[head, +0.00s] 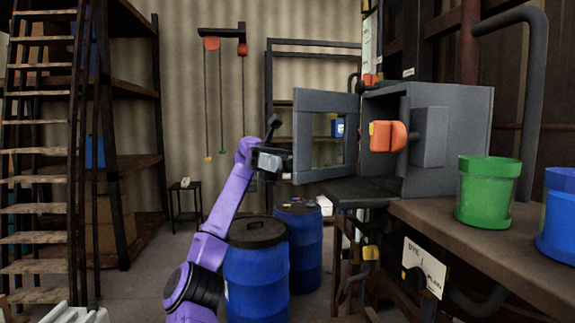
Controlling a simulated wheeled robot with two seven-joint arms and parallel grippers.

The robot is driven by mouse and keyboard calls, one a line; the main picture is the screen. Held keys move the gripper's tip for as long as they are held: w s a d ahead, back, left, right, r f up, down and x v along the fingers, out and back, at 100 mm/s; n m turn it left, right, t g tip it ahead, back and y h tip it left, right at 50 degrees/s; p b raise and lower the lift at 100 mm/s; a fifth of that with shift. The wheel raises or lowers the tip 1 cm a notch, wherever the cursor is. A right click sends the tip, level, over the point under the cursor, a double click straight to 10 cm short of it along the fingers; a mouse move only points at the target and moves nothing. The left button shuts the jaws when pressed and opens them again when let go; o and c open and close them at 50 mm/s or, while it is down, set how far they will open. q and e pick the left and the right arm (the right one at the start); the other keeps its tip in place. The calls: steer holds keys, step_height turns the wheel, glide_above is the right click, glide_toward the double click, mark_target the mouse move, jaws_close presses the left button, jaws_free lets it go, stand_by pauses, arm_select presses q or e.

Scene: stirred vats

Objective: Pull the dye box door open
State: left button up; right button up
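An orange part with a yellow patch (390,136) shows against the box. My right gripper is not in view.
A dark ledge (352,192) lies under the door. A green pot (487,195) and a blue pot (560,220) stand on the bench (440,222). A ladder (40,170) and shelving are at left.

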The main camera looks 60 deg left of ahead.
arm_select(q)
step_height(320, 180, up, 3)
steer(key=shift+r, duration=0.15)
steer(key=shift+s+d+r+b, duration=0.35)
steer(key=shift+d+b, duration=0.2)
steer(key=shift+b, duration=0.4)
step_height(320, 180, up, 9)
steer(key=b, duration=0.7)
glide_above(296, 146)
steer(key=s+d, duration=0.6)
steer(key=shift+d, duration=0.25)
